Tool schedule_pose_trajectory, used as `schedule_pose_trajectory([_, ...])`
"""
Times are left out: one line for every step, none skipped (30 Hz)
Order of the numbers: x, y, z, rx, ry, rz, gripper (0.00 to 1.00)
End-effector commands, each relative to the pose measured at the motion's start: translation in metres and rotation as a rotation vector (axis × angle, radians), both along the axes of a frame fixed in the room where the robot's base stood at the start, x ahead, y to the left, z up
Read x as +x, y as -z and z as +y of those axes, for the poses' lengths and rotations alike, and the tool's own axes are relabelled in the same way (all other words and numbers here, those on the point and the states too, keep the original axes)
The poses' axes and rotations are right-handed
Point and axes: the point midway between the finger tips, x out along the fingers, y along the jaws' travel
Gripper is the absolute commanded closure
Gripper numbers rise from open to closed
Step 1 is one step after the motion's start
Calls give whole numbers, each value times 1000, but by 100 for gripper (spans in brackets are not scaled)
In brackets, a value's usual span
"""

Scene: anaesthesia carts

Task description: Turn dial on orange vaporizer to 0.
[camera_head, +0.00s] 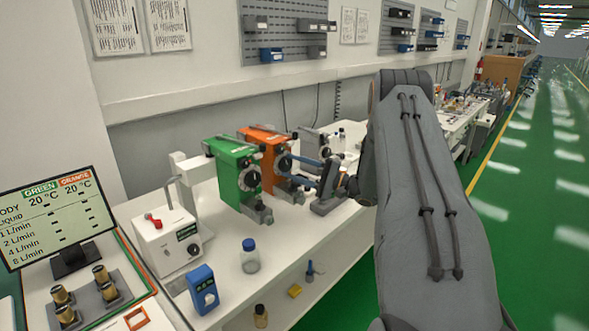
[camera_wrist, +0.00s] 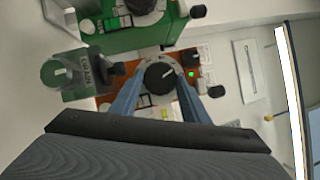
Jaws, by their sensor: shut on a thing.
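The orange vaporizer (camera_head: 264,141) stands on the white bench, just right of the green vaporizer (camera_head: 232,172). Its round black dial (camera_wrist: 160,75) has a white pointer line and shows in the wrist view. My gripper (camera_wrist: 162,78) has its two blue fingers on either side of this dial and is shut on it. In the head view my gripper (camera_head: 301,170) reaches the front of the orange vaporizer from the right. The dial's numbers are too small to read. The dial on the orange unit is partly hidden by the fingers.
The green vaporizer's dial (camera_head: 249,178) is close on the left. A white box with a red knob (camera_head: 167,240), a blue-capped bottle (camera_head: 249,258) and a blue device (camera_head: 203,291) stand nearer. A screen (camera_head: 57,215) is at far left.

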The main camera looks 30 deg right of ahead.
Motion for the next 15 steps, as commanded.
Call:
schedule_pose_trajectory([1,-1,-1,3,4,0,81])
schedule_pose_trajectory([1,-1,-1,4,4,0,81])
schedule_pose_trajectory([1,-1,-1,5,3,1,81])
schedule_pose_trajectory([1,-1,-1,5,3,1,81])
schedule_pose_trajectory([1,-1,-1,5,3,1,81])
schedule_pose_trajectory([1,-1,-1,5,3,1,81])
schedule_pose_trajectory([1,-1,-1,5,3,1,81])
schedule_pose_trajectory([1,-1,-1,5,3,1,81])
schedule_pose_trajectory([1,-1,-1,5,3,1,81])
schedule_pose_trajectory([1,-1,-1,5,3,1,81])
schedule_pose_trajectory([1,-1,-1,4,4,0,81])
schedule_pose_trajectory([1,-1,-1,4,4,0,81])
schedule_pose_trajectory([1,-1,-1,4,4,0,53])
schedule_pose_trajectory([1,-1,-1,3,3,0,48])
schedule_pose_trajectory([1,-1,-1,3,3,0,42])
